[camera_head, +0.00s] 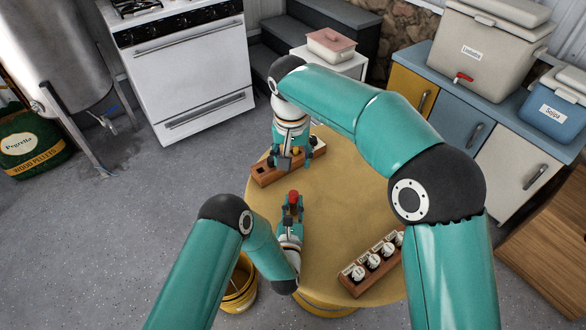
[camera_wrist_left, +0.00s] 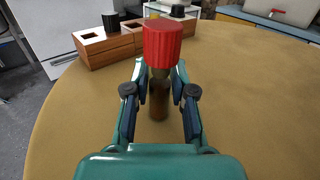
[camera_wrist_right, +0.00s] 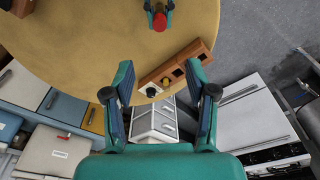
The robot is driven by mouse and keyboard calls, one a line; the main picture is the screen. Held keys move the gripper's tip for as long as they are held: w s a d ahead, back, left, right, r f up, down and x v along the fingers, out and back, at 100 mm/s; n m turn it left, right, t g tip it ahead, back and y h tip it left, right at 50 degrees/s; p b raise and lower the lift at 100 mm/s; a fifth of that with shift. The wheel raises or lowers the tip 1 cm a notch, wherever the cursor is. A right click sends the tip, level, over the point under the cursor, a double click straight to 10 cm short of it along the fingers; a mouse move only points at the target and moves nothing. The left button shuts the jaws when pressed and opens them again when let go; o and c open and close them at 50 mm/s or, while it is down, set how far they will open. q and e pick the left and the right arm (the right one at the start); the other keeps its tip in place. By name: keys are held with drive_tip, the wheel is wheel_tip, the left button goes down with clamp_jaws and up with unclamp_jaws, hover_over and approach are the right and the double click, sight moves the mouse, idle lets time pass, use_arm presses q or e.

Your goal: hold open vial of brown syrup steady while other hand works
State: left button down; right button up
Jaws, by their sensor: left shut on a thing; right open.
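My left gripper (camera_head: 292,207) is shut on a small brown vial (camera_wrist_left: 159,100) and holds it upright over the round table. A red cap (camera_wrist_left: 162,42) sits on top of the vial; it also shows in the head view (camera_head: 293,195). Whether the cap is loose cannot be told, and the syrup inside is not visible. My right gripper (camera_head: 291,160) is open, pointing down at a wooden rack (camera_wrist_right: 190,52) at the table's far edge. In the right wrist view, its fingers (camera_wrist_right: 160,85) are apart.
A second wooden rack (camera_head: 348,285) with several labelled white, dark-topped pieces stands at the table's near right. The yellow table (camera_head: 345,200) is bare between the racks. A yellow bucket (camera_head: 240,293) is on the floor, left of the table. A stove (camera_head: 195,75) stands behind.

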drive_tip(key=shift+s+r, duration=0.1)
drive_tip(key=shift+r, duration=0.85)
use_arm(q)
drive_tip(key=c, duration=0.9)
unclamp_jaws()
